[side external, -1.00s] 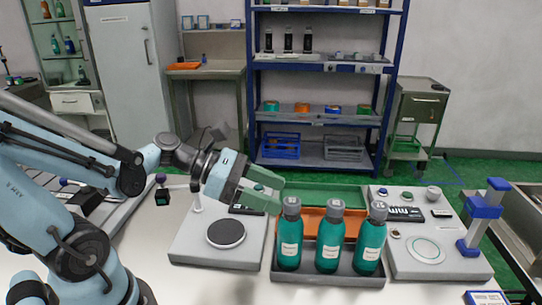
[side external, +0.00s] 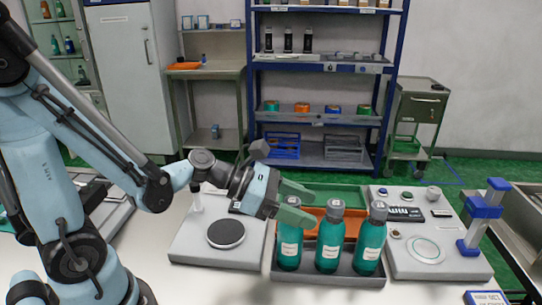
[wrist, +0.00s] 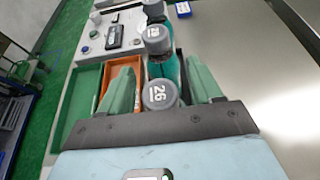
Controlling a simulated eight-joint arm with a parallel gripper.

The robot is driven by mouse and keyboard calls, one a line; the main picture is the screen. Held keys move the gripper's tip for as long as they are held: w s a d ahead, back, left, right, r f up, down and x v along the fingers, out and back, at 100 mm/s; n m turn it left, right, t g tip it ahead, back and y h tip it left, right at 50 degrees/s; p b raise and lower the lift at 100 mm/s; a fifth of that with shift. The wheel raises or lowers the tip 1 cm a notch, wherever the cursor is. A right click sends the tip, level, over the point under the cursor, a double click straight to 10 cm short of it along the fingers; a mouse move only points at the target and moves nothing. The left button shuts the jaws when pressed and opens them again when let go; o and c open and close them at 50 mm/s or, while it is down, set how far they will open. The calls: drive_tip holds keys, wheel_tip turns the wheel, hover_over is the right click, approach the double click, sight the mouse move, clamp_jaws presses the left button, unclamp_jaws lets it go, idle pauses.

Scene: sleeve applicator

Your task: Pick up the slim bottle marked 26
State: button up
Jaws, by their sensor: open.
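The slim bottle marked 26 (wrist: 160,95) shows its grey numbered cap between my fingers in the wrist view. In the side view it appears to be the leftmost teal bottle (side external: 289,247), upright in a dark grey tray (side external: 328,279). My gripper (side external: 311,205) is open, with its green fingers at cap height, one on each side of the cap. In the wrist view my gripper (wrist: 160,82) has a finger on either side of that cap, with gaps visible. Its lower body is hidden in the wrist view.
Two similar teal bottles, a middle one (side external: 329,246) and a right one (side external: 370,248), stand in the same tray. An orange tray (side external: 315,213) and a green tray (side external: 345,194) lie behind. A scale-like device (side external: 205,252) is left, and a grey console (side external: 445,266) is right.

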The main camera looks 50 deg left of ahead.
clamp_jaws()
idle(0.4)
drive_tip(key=shift+r, duration=0.2)
